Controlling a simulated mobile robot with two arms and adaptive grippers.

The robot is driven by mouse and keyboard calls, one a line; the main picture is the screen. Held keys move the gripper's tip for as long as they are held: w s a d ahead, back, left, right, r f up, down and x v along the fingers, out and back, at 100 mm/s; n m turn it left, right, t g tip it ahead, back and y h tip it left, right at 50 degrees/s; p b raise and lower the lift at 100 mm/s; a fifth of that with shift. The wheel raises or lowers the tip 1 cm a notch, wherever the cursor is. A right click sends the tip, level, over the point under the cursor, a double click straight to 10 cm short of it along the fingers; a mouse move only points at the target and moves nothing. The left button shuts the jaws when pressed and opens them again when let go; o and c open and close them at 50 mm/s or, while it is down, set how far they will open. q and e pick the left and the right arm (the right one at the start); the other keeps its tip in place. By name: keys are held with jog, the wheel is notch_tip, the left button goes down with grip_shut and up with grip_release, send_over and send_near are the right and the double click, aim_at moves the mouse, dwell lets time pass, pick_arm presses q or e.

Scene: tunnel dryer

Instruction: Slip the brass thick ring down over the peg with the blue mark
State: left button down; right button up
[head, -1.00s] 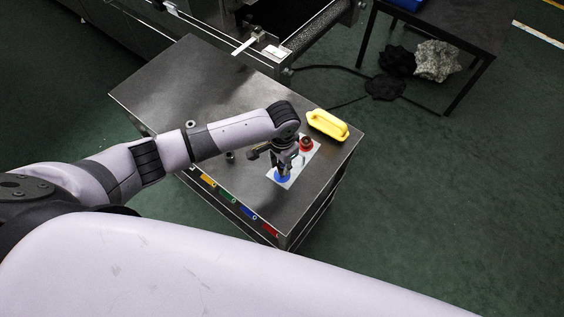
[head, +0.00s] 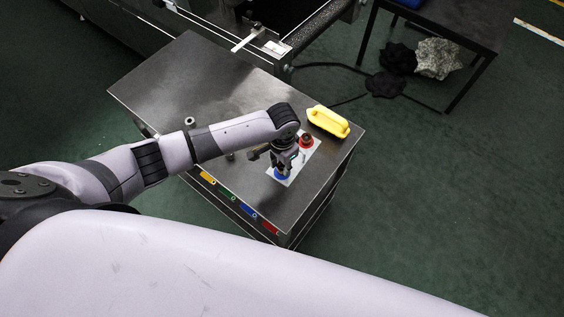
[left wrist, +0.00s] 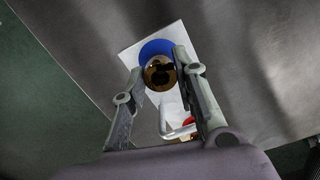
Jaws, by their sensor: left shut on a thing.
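The brass thick ring (left wrist: 160,74) shows in the left wrist view between the fingertips of my left gripper (left wrist: 161,72), which is shut on it. The round blue mark (left wrist: 154,47) lies under and just beyond the ring on the white plate (left wrist: 133,58). The ring's hole is dark; I cannot tell whether the peg's tip is inside it. In the head view my left gripper (head: 280,168) points down over the blue mark (head: 283,177) at the plate's near end, and hides the ring and peg. My right gripper is not in view.
A red mark with a peg (head: 305,141) is at the plate's far end. A yellow handle-shaped block (head: 328,122) lies beside it. A small metal ring (head: 190,122) and a dark piece (head: 230,155) stand near my arm. The left part of the cart top (head: 175,75) is clear.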

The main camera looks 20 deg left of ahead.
pick_arm(q)
jog(key=shift+f+b, duration=0.3)
jog(key=shift+f, duration=0.35)
jog(key=c, duration=1.2)
grip_release()
notch_tip(320, 180, up, 12)
